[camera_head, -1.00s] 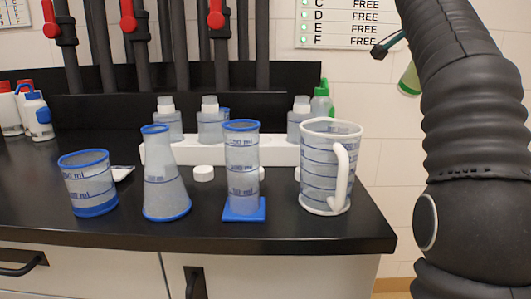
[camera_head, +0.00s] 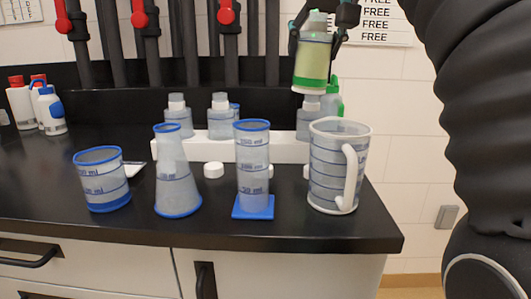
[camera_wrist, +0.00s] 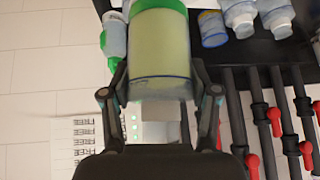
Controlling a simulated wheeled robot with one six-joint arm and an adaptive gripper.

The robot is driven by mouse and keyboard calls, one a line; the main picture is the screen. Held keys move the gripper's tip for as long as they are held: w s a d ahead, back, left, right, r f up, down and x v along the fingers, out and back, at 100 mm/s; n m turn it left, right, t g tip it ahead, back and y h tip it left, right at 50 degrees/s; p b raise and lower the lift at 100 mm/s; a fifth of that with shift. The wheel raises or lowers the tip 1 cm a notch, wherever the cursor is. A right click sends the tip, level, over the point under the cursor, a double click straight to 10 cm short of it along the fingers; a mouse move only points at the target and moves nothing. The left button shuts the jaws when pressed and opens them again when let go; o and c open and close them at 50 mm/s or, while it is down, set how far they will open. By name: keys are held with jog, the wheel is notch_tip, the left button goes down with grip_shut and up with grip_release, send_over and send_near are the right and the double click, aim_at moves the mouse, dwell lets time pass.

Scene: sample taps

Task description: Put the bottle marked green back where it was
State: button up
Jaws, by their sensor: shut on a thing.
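My gripper (camera_head: 318,30) is shut on a bottle with pale green contents or label and a green band (camera_head: 311,66). It holds the bottle slightly tilted in the air, above the right end of the white rack (camera_head: 285,152). The held bottle also shows in the wrist view (camera_wrist: 160,55), between the two fingers (camera_wrist: 160,90).
A beaker (camera_head: 102,180), a conical flask (camera_head: 176,180), a measuring cylinder (camera_head: 252,165) and a handled jug (camera_head: 335,165) stand along the front. Pipes with red taps (camera_head: 227,15) rise at the back.

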aim_at(308, 67)
jog(key=shift+n, duration=0.6)
jog(key=f, duration=0.2)
jog(key=s+a+f, duration=0.1)
jog(key=shift+f, duration=0.4)
jog(key=shift+w+a+f+b, duration=0.35)
jog(key=shift+w+a+f, duration=1)
jog(key=shift+f, duration=0.5)
jog(key=shift+w+a+f+b, duration=0.3)
jog(key=shift+w+a+f, duration=0.8)
jog(key=shift+w+f, duration=0.65)
jog(key=shift+w+a+f+b, duration=0.35)
jog(key=shift+w+a+f, duration=0.95)
jog(key=shift+f, duration=0.65)
jog(key=shift+f, duration=0.1)
jog(key=o, duration=1.5)
